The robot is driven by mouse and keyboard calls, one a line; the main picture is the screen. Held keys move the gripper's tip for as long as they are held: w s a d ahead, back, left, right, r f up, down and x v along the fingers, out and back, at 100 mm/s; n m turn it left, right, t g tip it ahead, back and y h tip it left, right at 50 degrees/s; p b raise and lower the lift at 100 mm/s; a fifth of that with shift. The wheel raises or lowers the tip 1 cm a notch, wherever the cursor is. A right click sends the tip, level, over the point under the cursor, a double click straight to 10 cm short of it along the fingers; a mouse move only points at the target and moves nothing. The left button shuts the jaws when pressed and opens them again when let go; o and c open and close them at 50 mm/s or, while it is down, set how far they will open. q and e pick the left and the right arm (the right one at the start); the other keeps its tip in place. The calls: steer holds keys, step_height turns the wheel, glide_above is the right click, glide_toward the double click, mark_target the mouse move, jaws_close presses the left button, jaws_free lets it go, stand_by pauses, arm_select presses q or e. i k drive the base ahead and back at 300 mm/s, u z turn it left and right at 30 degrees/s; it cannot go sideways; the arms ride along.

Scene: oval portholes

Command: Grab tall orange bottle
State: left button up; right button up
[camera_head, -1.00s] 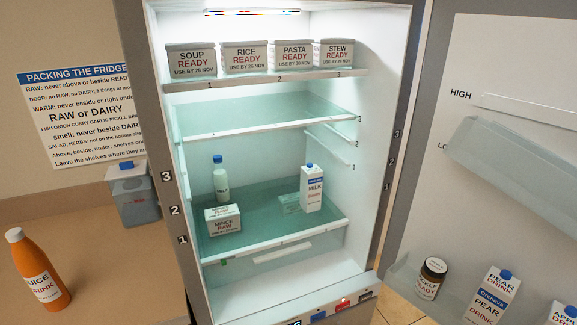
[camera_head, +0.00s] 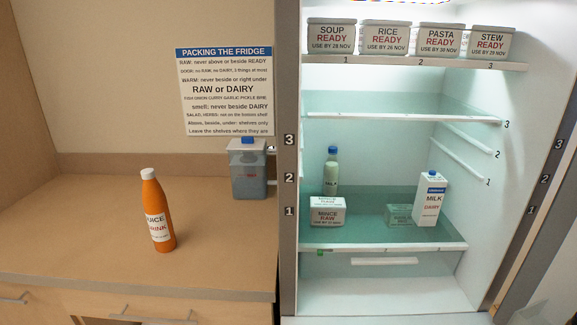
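The tall orange bottle (camera_head: 158,208) stands upright on the wooden counter (camera_head: 90,225), left of the fridge. It has a white cap and a white label reading juice drink. Nothing touches it and it is in full view. Neither of my grippers shows in the head view.
A grey container with a blue lid (camera_head: 249,172) stands on the counter against the fridge's side. The open fridge (camera_head: 288,230) holds several tubs on top, and a milk carton (camera_head: 430,200), a mince box (camera_head: 327,212) and a bottle (camera_head: 331,172) lower down. The counter around the orange bottle is clear.

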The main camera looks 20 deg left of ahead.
mark_target(157, 214)
steer(key=u, duration=1.65)
steer(key=k, duration=0.55)
steer(key=u, duration=0.7)
steer(key=i, duration=0.45)
steer(key=u, duration=0.6)
steer(key=i, duration=0.9)
steer(key=z, duration=0.25)
